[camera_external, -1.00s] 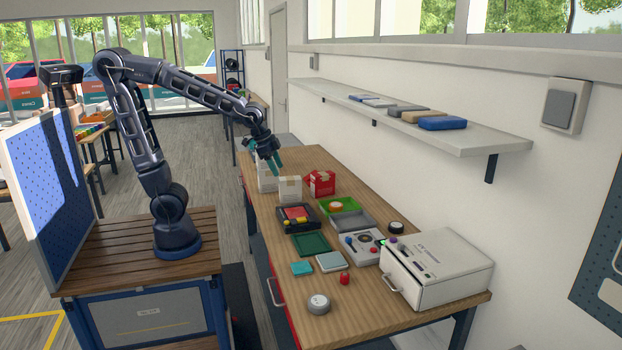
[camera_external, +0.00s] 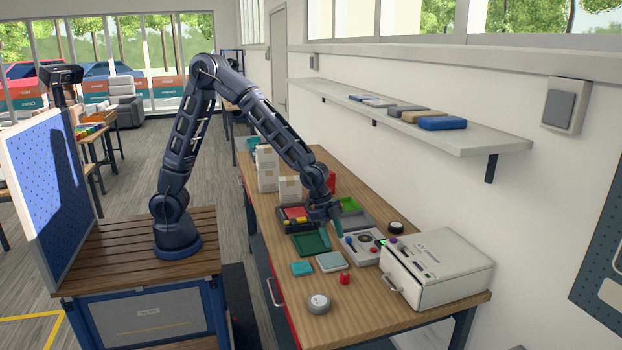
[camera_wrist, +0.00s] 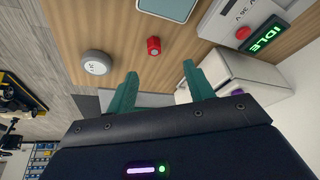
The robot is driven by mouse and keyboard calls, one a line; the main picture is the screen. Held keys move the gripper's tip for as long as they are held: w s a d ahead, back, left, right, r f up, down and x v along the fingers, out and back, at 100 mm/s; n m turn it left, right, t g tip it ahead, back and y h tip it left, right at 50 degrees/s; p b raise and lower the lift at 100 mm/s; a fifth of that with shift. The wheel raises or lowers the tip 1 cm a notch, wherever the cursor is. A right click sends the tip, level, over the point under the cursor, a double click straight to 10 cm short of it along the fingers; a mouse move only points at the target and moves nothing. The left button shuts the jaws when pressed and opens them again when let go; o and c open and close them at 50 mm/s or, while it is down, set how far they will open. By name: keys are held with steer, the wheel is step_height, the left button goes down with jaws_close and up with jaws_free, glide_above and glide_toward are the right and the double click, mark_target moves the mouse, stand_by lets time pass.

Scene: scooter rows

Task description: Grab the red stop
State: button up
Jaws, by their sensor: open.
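A small red cylinder (camera_external: 345,279) stands on the wooden bench near its front, right of a round grey-white disc. It also shows in the wrist view (camera_wrist: 153,46), beyond and between my fingertips. A red button (camera_wrist: 243,33) shows on a pale panel beside a green "IDLE" display in the wrist view. I cannot tell for certain which of these is the red stop. My gripper (camera_external: 333,228) is over the bench, behind the red cylinder and near the control panel. Its two teal fingers (camera_wrist: 160,76) are spread, with nothing held between them.
The control panel (camera_external: 362,247) and white machine (camera_external: 450,285) stand right of my gripper. A green tray (camera_external: 310,242) and white boxes (camera_external: 289,189) are farther back.

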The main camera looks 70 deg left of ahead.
mark_target(345, 274)
steer(key=shift+m, duration=0.3)
steer(key=d+f, duration=0.1)
steer(key=f, duration=0.1)
steer(key=w+d+f, duration=0.1)
steer(key=d+f, duration=0.1)
steer(key=f, duration=0.1)
steer(key=d+f, duration=0.2)
steer(key=shift+w+f, duration=0.15)
steer(key=shift+f, duration=0.2)
steer(key=shift+x, duration=2.55)
steer(key=shift+a, duration=0.2)
steer(key=c, duration=1)
